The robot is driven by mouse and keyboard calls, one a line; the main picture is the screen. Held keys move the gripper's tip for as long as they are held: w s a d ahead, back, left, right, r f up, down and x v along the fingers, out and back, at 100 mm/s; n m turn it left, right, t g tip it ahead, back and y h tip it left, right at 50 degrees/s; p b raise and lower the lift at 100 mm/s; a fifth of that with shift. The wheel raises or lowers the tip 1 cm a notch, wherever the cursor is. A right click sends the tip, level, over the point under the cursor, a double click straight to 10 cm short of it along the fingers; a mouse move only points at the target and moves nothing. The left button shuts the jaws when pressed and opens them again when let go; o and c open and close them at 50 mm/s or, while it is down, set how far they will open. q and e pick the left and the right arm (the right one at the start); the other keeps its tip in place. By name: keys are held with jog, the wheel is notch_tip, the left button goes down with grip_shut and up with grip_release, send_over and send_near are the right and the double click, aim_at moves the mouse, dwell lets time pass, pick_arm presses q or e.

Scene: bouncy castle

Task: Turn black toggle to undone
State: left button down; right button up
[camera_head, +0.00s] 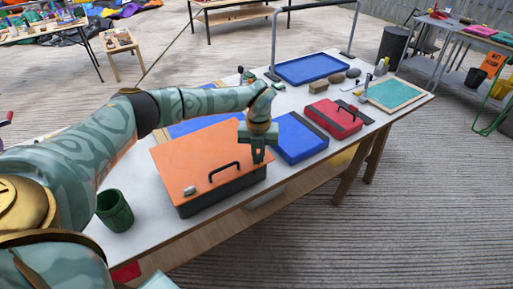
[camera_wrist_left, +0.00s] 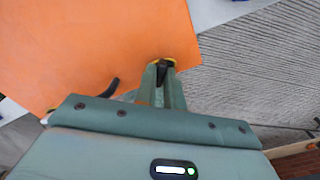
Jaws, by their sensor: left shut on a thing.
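An orange-lidded box (camera_head: 200,165) with dark sides stands on the white table. A black handle (camera_head: 224,171) is on its lid near the front; it shows partly in the left wrist view (camera_wrist_left: 109,88). My left gripper (camera_head: 258,157) points down at the lid's right front corner. In the left wrist view my left gripper (camera_wrist_left: 162,66) is shut on the black toggle (camera_wrist_left: 162,74) at the orange edge. The gripper mostly hides the toggle in the head view, and its exact angle is unclear. My right gripper is out of view.
A small grey piece (camera_head: 190,190) is at the lid's left front. A dark green cup (camera_head: 114,210) stands left of the box. A blue case (camera_head: 298,138) sits close on the right, with a red case (camera_head: 333,118) beyond it. The white table (camera_head: 160,236) has bare room in front.

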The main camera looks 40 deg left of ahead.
aim_at(258, 156)
pick_arm(q)
jog(key=m+p, duration=0.1)
jog(key=m, duration=0.1)
jog(key=shift+r+m+p, duration=0.2)
jog(key=shift+m+p, duration=0.15)
jog(key=shift+m, duration=0.05)
jog(key=m+p, duration=0.1)
jog(key=m, duration=0.1)
jog(key=shift+m, duration=0.4)
jog(key=m+p, duration=0.1)
jog(key=m, duration=0.3)
jog(key=shift+f+m, duration=0.1)
jog(key=shift+m, duration=0.2)
jog(key=c, duration=1.5)
grip_release()
jog(key=shift+p, duration=0.3)
notch_tip(258, 156, up, 16)
jog(key=p, duration=0.3)
